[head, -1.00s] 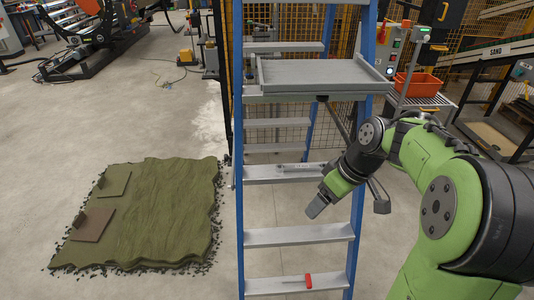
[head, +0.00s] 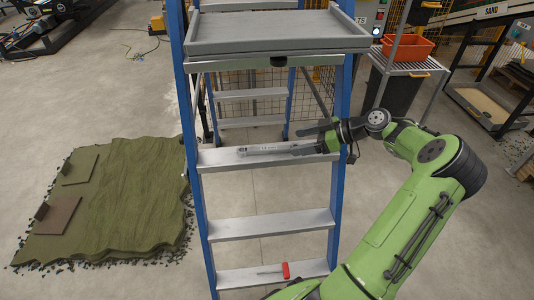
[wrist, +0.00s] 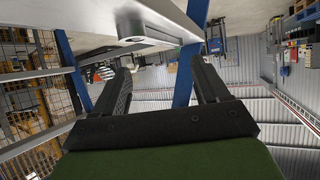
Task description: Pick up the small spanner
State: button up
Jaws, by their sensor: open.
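A slim grey metal tool (head: 262,149), which looks like the small spanner, lies lengthwise on a grey step of the blue ladder. Its exact shape is hard to tell in the head view. My gripper (head: 308,142) is open at the right part of that step, close to the tool's right end, which the lower finger may partly hide. In the wrist view my gripper (wrist: 160,72) has its two fingers apart with nothing seen between them. A pale metal piece with a rounded end (wrist: 152,22) shows just beyond the fingertips; I cannot tell if it is the spanner.
The ladder's grey top tray (head: 275,30) hangs above the step, and blue rails (head: 341,120) stand on both sides. A red-handled tool (head: 285,270) lies on a lower step. Turf (head: 120,200) covers floor at left. An orange bin (head: 408,46) stands at back right.

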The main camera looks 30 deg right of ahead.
aim_at(272, 148)
jog(key=b+x, duration=0.2)
jog(key=x, duration=0.6)
jog(key=shift+w+a+f+b, duration=0.1)
jog(key=shift+w+f+b, duration=0.1)
jog(key=shift+b, duration=0.2)
jog(key=shift+c, duration=0.2)
jog(key=c, duration=1.3)
